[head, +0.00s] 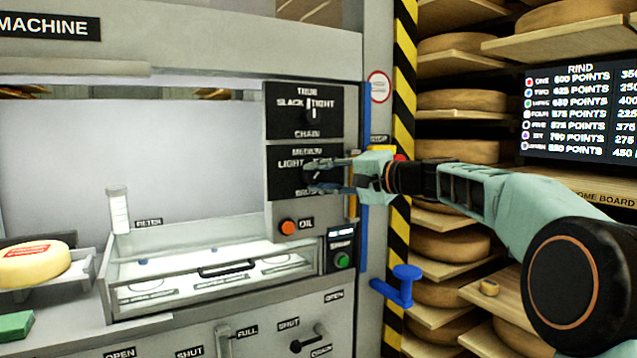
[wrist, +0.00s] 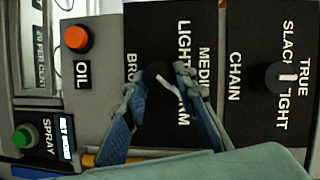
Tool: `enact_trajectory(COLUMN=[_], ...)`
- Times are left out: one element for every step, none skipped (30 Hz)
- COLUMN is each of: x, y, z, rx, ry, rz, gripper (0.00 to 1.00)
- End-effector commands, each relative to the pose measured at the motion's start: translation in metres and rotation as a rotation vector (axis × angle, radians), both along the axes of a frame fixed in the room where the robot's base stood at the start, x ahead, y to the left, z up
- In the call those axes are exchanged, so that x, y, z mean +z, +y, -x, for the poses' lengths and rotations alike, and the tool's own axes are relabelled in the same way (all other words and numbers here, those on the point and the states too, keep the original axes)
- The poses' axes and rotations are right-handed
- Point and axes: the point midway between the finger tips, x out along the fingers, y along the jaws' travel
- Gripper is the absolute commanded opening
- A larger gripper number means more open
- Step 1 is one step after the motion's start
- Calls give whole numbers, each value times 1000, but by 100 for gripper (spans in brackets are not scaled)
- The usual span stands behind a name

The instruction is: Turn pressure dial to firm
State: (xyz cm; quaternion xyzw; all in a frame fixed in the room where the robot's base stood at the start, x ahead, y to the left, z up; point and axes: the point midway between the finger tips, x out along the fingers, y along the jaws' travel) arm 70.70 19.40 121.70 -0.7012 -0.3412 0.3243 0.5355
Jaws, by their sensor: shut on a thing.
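The brush pressure dial is a black knob (wrist: 157,74) on a black panel lettered light, medium and firm, with "brush" partly covered. My gripper (wrist: 158,82) is shut on the knob, one finger on each side. The knob's white pointer slants toward the firm lettering (wrist: 184,106), which a finger partly covers. In the head view my gripper (head: 325,177) reaches in from the right and hides most of the knob and the firm word.
The chain dial (head: 311,115) sits just above, its pointer upright between slack and tight. Below are an orange oil button (head: 288,227) and a green spray button (head: 343,260). A blue lever (head: 405,285) juts out lower right. Shelves of cheese wheels (head: 462,101) stand right.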

Motion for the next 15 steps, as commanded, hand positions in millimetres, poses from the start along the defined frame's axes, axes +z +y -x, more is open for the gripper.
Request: enact_trajectory(x=[0, 0, 0, 0, 0, 0, 1, 1, 1, 1, 1, 1, 1, 1, 1], y=[0, 0, -1, -1, -1, -1, -1, -1, -1, -1, -1, -1, -1, -1, -1], z=[0, 0, 0, 0, 0, 0, 0, -1, 0, 0, 0, 0, 0, 0, 0], rx=[-2, -2, -2, -2, -3, -3, -2, -3, -3, -3, -2, -2, -2, -2, -2], ry=[7, 12, 16, 20, 22, 25, 26, 28, 29, 29, 30, 30, 30, 30, 30], rz=[-13, -20, -28, -33, -37, -41, -43, -46, -48, -48, -49, -50, -50, -50, -50], gripper=[2, 2, 2, 2, 2, 2, 2, 2, 2, 2, 2, 2, 2, 2, 2])
